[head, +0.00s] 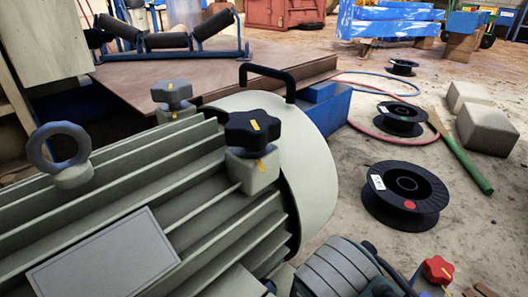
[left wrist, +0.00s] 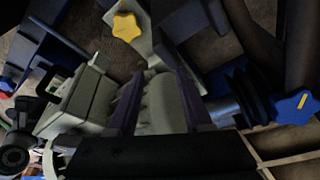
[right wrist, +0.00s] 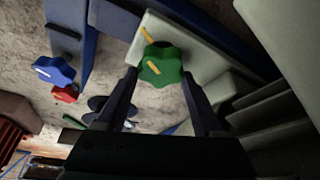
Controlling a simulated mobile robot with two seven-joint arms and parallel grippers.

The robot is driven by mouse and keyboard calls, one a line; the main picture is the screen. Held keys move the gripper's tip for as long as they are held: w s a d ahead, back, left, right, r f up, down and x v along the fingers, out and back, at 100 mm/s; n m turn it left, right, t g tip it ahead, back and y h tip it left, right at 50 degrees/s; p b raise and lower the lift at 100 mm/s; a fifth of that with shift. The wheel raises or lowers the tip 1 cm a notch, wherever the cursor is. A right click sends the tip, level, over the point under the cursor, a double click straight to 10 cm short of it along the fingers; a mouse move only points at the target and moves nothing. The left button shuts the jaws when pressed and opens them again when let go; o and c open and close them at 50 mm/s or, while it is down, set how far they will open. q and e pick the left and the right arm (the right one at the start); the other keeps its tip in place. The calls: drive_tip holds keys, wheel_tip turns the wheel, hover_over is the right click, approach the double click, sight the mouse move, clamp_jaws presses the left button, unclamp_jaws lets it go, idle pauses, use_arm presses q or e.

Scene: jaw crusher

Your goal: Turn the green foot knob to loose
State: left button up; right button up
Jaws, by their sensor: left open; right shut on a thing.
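The green foot knob (right wrist: 161,63) shows in the right wrist view, on a pale foot block. A yellow line runs across the knob, and another yellow mark is on the block above it. My right gripper (right wrist: 159,74) has a finger on each side of the knob and is shut on it. I do not make out the green knob in the head view. My left gripper (left wrist: 160,73) is open in the left wrist view, with grey machine parts behind its fingers and a yellow knob (left wrist: 126,27) beyond.
A blue knob (left wrist: 296,106) is at the right of the left wrist view. The right wrist view shows another blue knob (right wrist: 54,71) and a red knob (right wrist: 65,93). A finned grey motor housing (head: 120,205) with a black knob (head: 252,130) fills the head view's left. Black spools (head: 405,194) lie on the floor.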

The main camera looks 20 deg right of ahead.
drive_tip(key=c, duration=0.7)
drive_tip(key=shift+o, duration=0.2)
